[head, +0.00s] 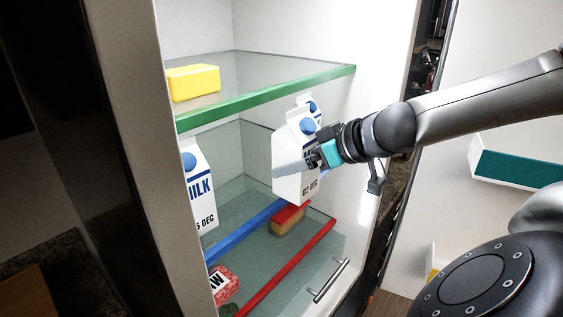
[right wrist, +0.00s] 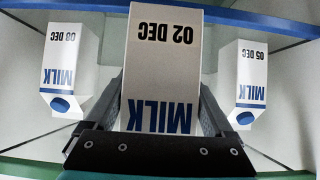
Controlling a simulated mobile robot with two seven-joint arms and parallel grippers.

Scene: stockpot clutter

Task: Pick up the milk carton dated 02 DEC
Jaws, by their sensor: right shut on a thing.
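The milk carton dated 02 DEC (right wrist: 165,60) is white with blue MILK lettering and fills the middle of the right wrist view. My right gripper (head: 318,155) is shut on it, with a finger along each side. In the head view this carton (head: 290,160) is inside the fridge, slightly tilted, its date partly readable. I cannot tell whether its base touches the shelf. A carton dated 05 DEC (right wrist: 248,80) stands apart to one side; it is at the left in the head view (head: 199,190). A carton dated 08 DEC (right wrist: 70,70) stands on the other side. My left gripper is not in view.
A green-edged shelf (head: 270,92) with a yellow block (head: 193,82) is above the cartons. The blue-edged shelf (head: 247,234) is below. Lower, a red-edged level (head: 290,268) holds a yellowish block (head: 287,221) and a red package (head: 225,284). The open door has a teal-fronted bin (head: 520,168).

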